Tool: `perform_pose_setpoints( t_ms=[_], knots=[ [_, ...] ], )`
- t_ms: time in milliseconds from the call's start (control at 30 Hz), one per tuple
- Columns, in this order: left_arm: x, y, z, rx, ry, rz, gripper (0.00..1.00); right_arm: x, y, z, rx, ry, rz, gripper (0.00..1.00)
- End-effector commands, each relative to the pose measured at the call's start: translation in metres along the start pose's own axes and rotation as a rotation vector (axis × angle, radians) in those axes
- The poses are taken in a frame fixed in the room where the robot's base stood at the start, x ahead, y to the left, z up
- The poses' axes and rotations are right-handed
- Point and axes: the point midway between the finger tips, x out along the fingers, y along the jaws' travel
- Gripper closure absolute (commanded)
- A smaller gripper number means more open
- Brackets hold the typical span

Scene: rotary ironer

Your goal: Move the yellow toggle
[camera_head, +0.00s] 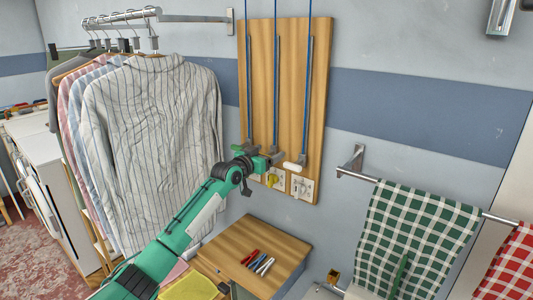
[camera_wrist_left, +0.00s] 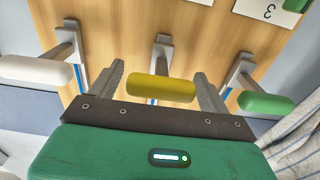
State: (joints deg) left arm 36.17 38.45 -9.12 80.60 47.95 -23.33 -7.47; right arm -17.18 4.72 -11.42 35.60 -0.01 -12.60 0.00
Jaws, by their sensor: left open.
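The yellow toggle (camera_wrist_left: 160,88) is a rounded bar on a grey bracket at the foot of the middle blue rod. In the left wrist view it lies crosswise between the two fingers of my left gripper (camera_wrist_left: 158,70). The fingers are open, one on each side; I cannot tell whether either touches it. In the head view my left gripper (camera_head: 272,157) is at the lower part of the wooden board and hides part of the middle mechanism. A bit of yellow shows just below it. My right gripper is not in view.
A white toggle (camera_wrist_left: 36,71) and a green toggle (camera_wrist_left: 265,103) flank the yellow one closely. The wooden board (camera_head: 318,60) hangs on the wall. Shirts (camera_head: 150,140) hang to the left. A wooden top with pens (camera_head: 240,245) is below; a checked green towel (camera_head: 412,235) hangs right.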

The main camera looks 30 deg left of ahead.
Motion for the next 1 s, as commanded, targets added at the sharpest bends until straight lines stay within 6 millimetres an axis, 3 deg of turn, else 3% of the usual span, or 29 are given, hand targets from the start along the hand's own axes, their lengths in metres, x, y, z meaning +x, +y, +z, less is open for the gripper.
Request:
perform_pose_setpoints(
  t_ms=[133, 167, 467, 633, 767, 1000],
  knots=[
    [0.000, 0.000, 0.000, 0.000, 0.000, 0.000, 0.20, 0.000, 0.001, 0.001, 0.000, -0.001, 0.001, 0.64],
    [0.000, 0.000, 0.000, 0.000, 0.000, 0.000, 0.24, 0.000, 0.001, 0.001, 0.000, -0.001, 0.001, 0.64],
    [0.000, 0.000, 0.001, 0.000, -0.001, 0.000, 0.83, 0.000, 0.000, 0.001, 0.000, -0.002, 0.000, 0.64],
    [0.000, 0.000, -0.004, 0.000, 0.000, 0.000, 0.83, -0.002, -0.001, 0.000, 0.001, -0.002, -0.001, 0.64],
    [0.000, 0.000, -0.021, 0.000, 0.003, -0.001, 0.83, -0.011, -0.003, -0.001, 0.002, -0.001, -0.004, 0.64],
    [-0.001, -0.001, -0.087, 0.002, 0.010, -0.002, 0.83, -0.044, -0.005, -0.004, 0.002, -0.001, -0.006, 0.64]
  ],
)
